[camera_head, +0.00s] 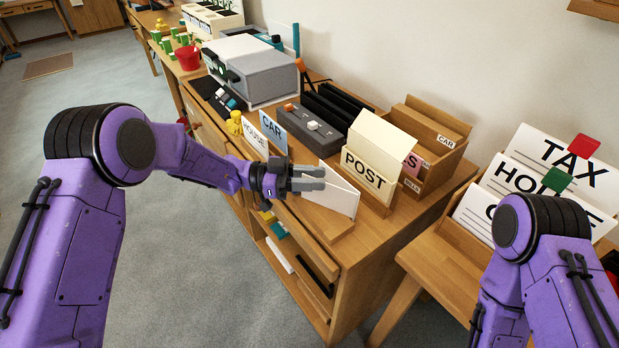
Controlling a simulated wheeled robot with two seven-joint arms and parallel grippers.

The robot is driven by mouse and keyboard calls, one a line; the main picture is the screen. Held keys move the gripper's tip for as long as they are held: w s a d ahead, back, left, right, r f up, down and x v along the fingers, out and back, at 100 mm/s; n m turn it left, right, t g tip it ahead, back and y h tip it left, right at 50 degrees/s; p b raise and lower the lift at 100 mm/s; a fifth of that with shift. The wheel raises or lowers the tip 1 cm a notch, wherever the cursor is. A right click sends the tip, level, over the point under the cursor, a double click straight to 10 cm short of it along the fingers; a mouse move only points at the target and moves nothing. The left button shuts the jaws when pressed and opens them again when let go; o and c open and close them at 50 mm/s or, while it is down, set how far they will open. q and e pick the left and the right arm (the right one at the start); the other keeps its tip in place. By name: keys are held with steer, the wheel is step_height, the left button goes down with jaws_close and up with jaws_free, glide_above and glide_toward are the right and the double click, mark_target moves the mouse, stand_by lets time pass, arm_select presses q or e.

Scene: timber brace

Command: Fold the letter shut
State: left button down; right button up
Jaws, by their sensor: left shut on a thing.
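The letter (340,196) is a white sheet on the wooden desk top near its front edge. It looks partly folded, with one panel tilted up and open toward the right. My left gripper (309,178) reaches in from the left and is shut on the letter's left side. Its fingers hide part of the sheet, so the exact grip is unclear. My right arm (545,235) shows at the lower right, but its gripper is out of view.
A wooden POST box (368,172) holding cream envelopes stands just right of the letter. HOUSE and CAR cards (273,130), a grey device (315,128) and a large grey machine (252,70) stand behind. TAX and other cards (560,160) fill a rack at right.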

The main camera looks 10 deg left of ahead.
arm_select(q)
steer(key=shift+d, duration=0.2)
steer(key=c, duration=1.3)
jaws_free()
steer(key=shift+d, duration=0.1)
steer(key=shift+c, duration=0.2)
steer(key=shift+w+d+f, duration=0.1)
steer(key=shift+d+f, duration=0.05)
steer(key=shift+a, duration=0.2)
steer(key=shift+a, duration=0.25)
steer(key=s+a+b, duration=0.1)
steer(key=a, duration=0.9)
